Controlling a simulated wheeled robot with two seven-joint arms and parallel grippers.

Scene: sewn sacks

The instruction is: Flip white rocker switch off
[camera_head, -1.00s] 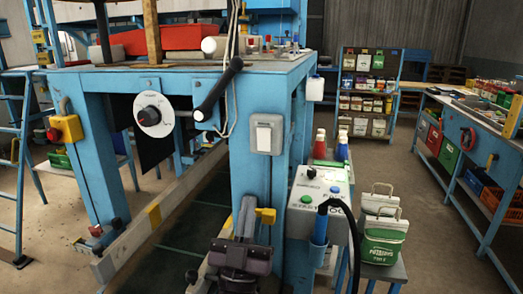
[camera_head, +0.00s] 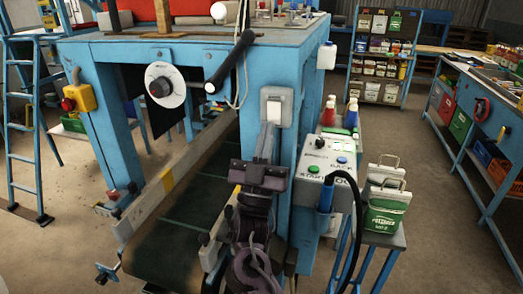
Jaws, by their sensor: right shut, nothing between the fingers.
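The white rocker switch (camera_head: 275,108) sits in a grey housing on the blue post of the machine frame, near the middle of the head view. My right gripper (camera_head: 267,128) reaches up from the bottom of the view. Its grey fingers are together and hold nothing. The fingertips overlap the lower part of the switch housing, just under the white rocker. I cannot tell whether they touch it. The lower edge of the housing is hidden behind the fingers. My left gripper is not in view.
Left of the switch are a black lever (camera_head: 230,62) and a round white dial (camera_head: 165,85). A grey control box (camera_head: 325,156) with green and blue buttons and a black cable stands close on the right.

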